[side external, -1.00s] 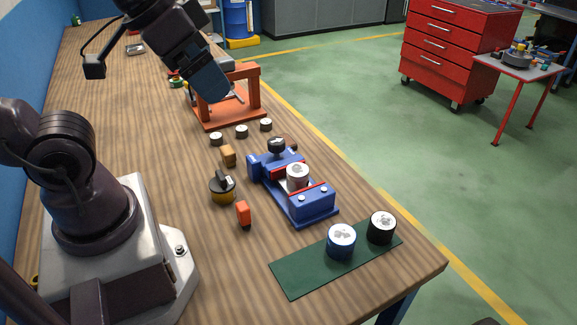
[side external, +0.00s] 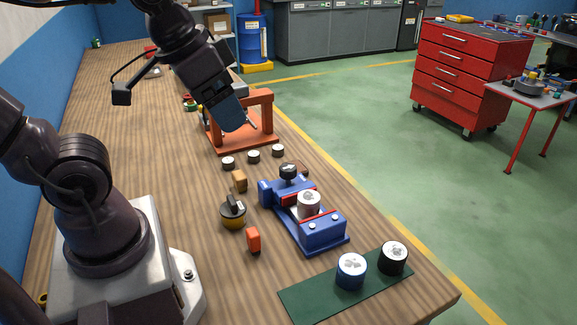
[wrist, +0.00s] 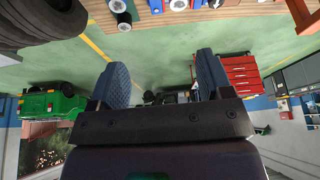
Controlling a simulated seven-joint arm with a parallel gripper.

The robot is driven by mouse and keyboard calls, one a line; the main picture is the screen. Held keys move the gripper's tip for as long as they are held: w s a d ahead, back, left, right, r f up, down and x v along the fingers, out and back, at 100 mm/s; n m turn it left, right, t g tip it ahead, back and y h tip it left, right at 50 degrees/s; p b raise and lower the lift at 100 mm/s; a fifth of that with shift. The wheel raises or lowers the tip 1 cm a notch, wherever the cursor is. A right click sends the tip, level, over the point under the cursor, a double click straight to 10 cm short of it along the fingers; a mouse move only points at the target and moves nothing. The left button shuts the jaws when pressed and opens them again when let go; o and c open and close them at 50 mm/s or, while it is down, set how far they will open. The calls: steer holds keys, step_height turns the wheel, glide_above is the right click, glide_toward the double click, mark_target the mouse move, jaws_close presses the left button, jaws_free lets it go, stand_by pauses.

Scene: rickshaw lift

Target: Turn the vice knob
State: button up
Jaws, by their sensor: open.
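The blue vice (side external: 322,233) stands on the wooden bench, with a silver-topped cylinder (side external: 309,204) between its red-lined jaws. The black vice knob (side external: 288,171) is on top at the vice's far end. My gripper (side external: 236,122) is raised above the bench, in front of the orange frame in the picture, beyond the vice and apart from the knob. In the wrist view my gripper (wrist: 164,72) shows its two blue fingers wide apart with nothing between them. That view is upside down, with the bench edge and several small objects along its top.
An orange frame (side external: 262,103) stands behind the vice. Several small round pieces (side external: 253,157), a yellow-black round item (side external: 232,213) and an orange block (side external: 253,240) lie near the vice. A green mat (side external: 300,303) holds a blue can (side external: 351,271) and a black can (side external: 393,258).

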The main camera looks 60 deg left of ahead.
steer(key=w+a+f+n+g, duration=0.3)
steer(key=w+a+f+n, duration=0.25)
steer(key=w, duration=0.25)
steer(key=n+g, duration=0.2)
steer(key=n, duration=1.3)
glide_toward(288, 167)
steer(key=f, duration=0.9)
steer(key=shift+s+a+f, duration=0.15)
steer(key=shift+a+f, duration=0.1)
steer(key=shift+f, duration=0.15)
steer(key=c, duration=0.9)
